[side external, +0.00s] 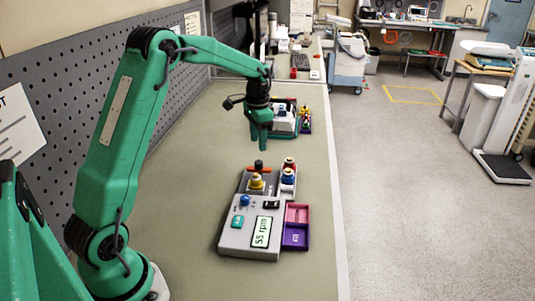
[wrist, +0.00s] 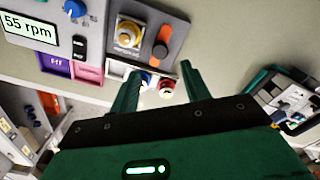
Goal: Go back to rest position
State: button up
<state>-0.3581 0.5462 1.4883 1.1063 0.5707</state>
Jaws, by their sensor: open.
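My gripper (side external: 262,143) hangs from the green arm above the bench, over the far end of the pump. It is open and holds nothing. The grey pump (side external: 236,237) lies on the bench with a "55 rpm" display (side external: 261,231), a blue knob (side external: 244,200), a yellow-and-white round part (side external: 256,181) and an orange-and-black lever (side external: 259,167). Red-topped and blue-topped vials (side external: 289,172) stand in a holder beside it.
A pink tray (side external: 297,213) and a purple tray (side external: 294,236) sit at the pump's right side. A second pump (side external: 284,121) stands farther along the bench, behind my gripper. A grey pegboard (side external: 60,95) runs along the left. The bench (side external: 180,190) is clear left of the pump.

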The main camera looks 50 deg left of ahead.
jog(key=shift+r, duration=0.1)
jog(key=s+d+r+n+t, duration=0.1)
jog(key=s+d+r+t, duration=0.2)
jog(key=s+d+r, duration=0.85)
jog(key=s+d+t, duration=0.1)
jog(key=s+d, duration=0.2)
jog(key=s, duration=0.4)
jog(key=s+d+n+t, duration=0.1)
jog(key=s+d, duration=0.2)
jog(key=s, duration=0.4)
jog(key=shift+s+d+f+t, duration=0.3)
jog(key=shift+s+d, duration=0.05)
jog(key=shift+o, duration=1)
